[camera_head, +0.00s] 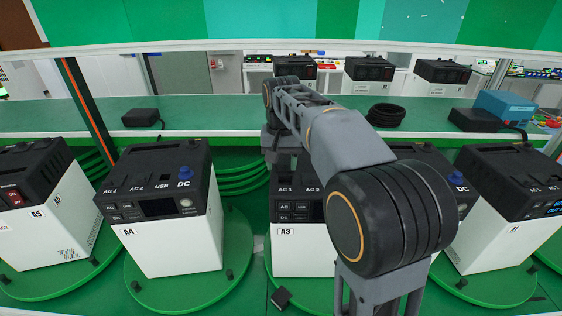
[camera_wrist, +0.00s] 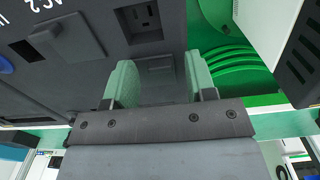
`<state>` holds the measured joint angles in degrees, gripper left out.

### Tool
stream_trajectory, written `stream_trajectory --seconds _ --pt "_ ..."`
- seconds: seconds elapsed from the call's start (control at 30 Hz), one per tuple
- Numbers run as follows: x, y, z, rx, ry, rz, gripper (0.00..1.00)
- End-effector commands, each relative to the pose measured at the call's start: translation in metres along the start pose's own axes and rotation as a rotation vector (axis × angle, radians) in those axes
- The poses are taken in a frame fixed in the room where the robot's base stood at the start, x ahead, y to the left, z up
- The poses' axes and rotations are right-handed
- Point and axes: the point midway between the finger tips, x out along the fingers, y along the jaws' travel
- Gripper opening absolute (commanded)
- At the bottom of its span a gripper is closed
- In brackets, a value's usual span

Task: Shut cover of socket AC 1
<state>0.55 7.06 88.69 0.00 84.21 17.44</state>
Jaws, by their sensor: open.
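In the wrist view, an uncovered socket (camera_wrist: 143,18) with dark slots shows at the top of a dark unit face. Beside it, the AC 2 cover (camera_wrist: 62,38) is a square flap lying shut, with its label upside down. My gripper (camera_wrist: 160,72) is open, its two green fingers on either side of a dark square panel (camera_wrist: 161,68). I cannot tell whether this panel is the raised AC 1 cover, or whether the fingers touch it. In the head view, the AC 1 label (camera_head: 284,190) shows on unit A3 (camera_head: 300,240); my arm hides much of its top.
Unit A4 (camera_head: 160,245) stands to the left of A3 on a green turntable (camera_head: 150,290), and another white unit (camera_head: 490,235) stands at the right. A shelf (camera_head: 215,118) behind carries a black box (camera_head: 140,117), a coiled cable (camera_head: 385,115) and a blue box (camera_head: 503,106).

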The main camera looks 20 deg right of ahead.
Motion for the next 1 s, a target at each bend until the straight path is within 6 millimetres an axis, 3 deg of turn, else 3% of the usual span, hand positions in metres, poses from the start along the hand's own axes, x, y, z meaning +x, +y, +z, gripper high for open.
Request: stream_trajectory --seconds 0.23,0.73,1.0 --pt "0.0002 0.0002 0.0000 0.000 0.000 0.000 0.49" --pt "0.0000 0.0001 0.0001 0.000 0.000 0.000 0.01" --pt "0.0000 0.0000 0.0003 0.000 0.000 0.000 0.00"
